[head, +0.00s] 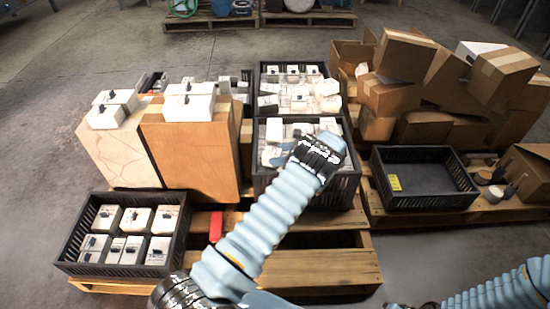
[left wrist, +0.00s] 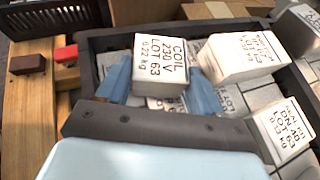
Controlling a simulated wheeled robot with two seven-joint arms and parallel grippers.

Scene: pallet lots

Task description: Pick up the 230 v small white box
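A small white box labelled coil 230 V, lot 63, 0.22 kg (left wrist: 160,62) stands between the blue fingers of my left gripper (left wrist: 162,84) in the left wrist view. The fingers look closed against its two sides. In the head view my left gripper (head: 277,154) is over the near middle black crate (head: 335,188), and my wrist hides much of it. Other white boxes lie below and beside it, one of them (left wrist: 242,54) just right of the right finger. My right arm reaches in at the bottom right; only a sliver of its gripper (head: 397,306) shows at the frame edge.
Two tall brown cartons (head: 190,150) with white boxes on top stand left of the crate. A black crate of white boxes (head: 68,250) is at the front left. An empty black crate (head: 425,200) and piled cartons (head: 405,55) are on the right. A red item (head: 216,226) lies on the pallet.

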